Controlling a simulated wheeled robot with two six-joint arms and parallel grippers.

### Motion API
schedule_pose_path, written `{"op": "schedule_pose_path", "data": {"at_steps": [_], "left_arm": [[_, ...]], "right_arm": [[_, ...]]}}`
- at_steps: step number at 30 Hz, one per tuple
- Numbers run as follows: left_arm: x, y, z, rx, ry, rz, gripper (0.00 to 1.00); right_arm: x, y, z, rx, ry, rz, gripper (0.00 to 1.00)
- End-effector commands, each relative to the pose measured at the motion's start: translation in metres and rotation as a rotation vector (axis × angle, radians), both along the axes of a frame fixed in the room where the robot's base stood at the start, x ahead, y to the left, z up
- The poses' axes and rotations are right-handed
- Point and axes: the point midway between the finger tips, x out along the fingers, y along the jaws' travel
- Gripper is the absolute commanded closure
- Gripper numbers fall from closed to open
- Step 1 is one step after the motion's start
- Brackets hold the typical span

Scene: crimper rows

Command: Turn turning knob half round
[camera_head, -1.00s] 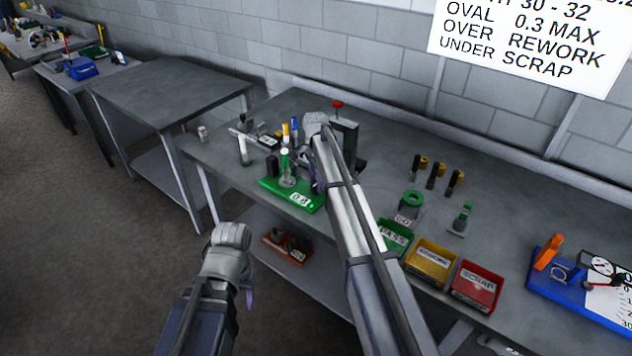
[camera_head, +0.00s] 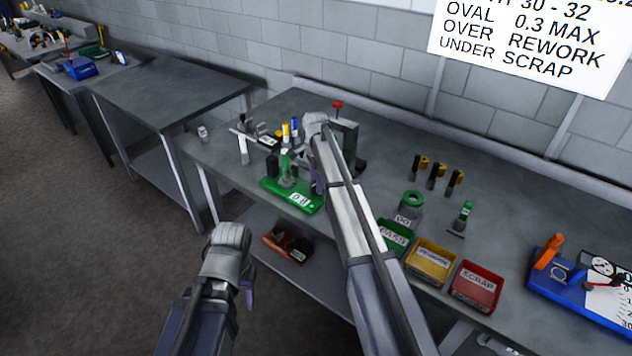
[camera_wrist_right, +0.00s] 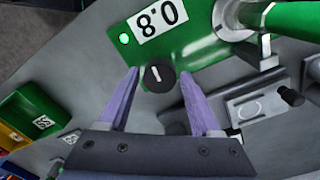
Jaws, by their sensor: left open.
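The turning knob (camera_wrist_right: 157,76) is a small black disc with a white line mark, at the edge of the green plate (camera_wrist_right: 190,42) labelled 0.8. In the right wrist view my right gripper (camera_wrist_right: 159,72) is open, with one purple finger on each side of the knob and a gap to both. The line lies roughly along the fingers. In the head view the green plate (camera_head: 273,186) sits on the bench, and my right gripper (camera_head: 317,182) is over its right side, mostly hidden by my arm. My left gripper (camera_head: 249,291) is open and empty, low in front of the bench.
A green handle (camera_wrist_right: 296,19) on a metal post stands close to the right gripper. A grey block with a black knob (camera_wrist_right: 258,104) lies beside the plate. Green, yellow (camera_head: 431,262) and red (camera_head: 475,286) bins line the bench front. Bench to the right has free room.

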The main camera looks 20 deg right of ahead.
Motion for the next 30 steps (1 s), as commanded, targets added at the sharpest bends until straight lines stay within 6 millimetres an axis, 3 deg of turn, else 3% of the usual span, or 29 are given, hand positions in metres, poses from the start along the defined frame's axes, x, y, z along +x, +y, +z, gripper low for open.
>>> {"op": "schedule_pose_path", "data": {"at_steps": [4,17,30], "left_arm": [[0.000,0.000,0.000,0.000,0.000,0.000,0.50],[0.000,0.000,0.007,0.000,0.000,0.000,0.50],[0.000,0.000,0.060,0.000,0.000,-0.001,0.50]], "right_arm": [[0.000,0.000,0.000,0.000,0.000,0.000,0.19],[0.000,0.000,0.007,0.000,0.000,0.001,0.19],[0.001,0.000,0.060,0.000,0.000,0.001,0.19]]}}
